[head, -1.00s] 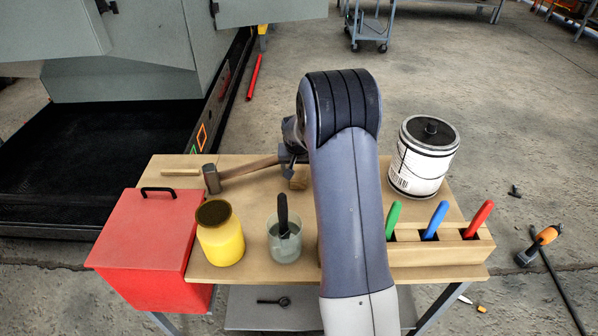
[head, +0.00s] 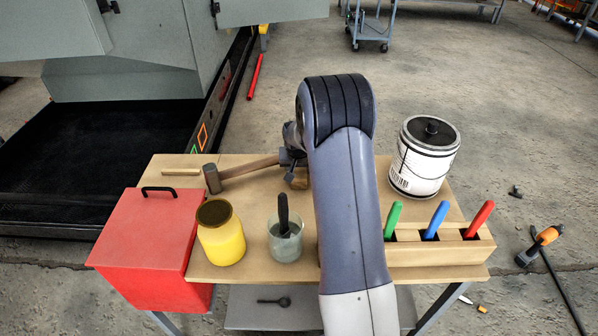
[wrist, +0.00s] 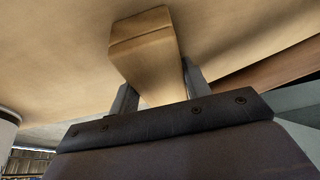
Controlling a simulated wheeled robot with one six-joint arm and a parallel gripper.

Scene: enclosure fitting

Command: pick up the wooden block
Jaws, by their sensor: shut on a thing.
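The wooden block (head: 300,184) is small and light brown, and shows on the table just below my gripper (head: 294,172), partly covered by it. In the wrist view the block (wrist: 146,48) stands between the two fingers of my gripper (wrist: 158,88), one finger on each side. My gripper is shut on it. My arm hides part of the table to the right of the block. I cannot tell whether the block is clear of the table top.
A hammer (head: 212,178) lies left of the block, its handle reaching towards my gripper. A yellow jar (head: 221,240), a glass cup (head: 285,243) and a red box (head: 150,250) stand nearer. A white can (head: 423,160) and a wooden tool rack (head: 450,255) are right.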

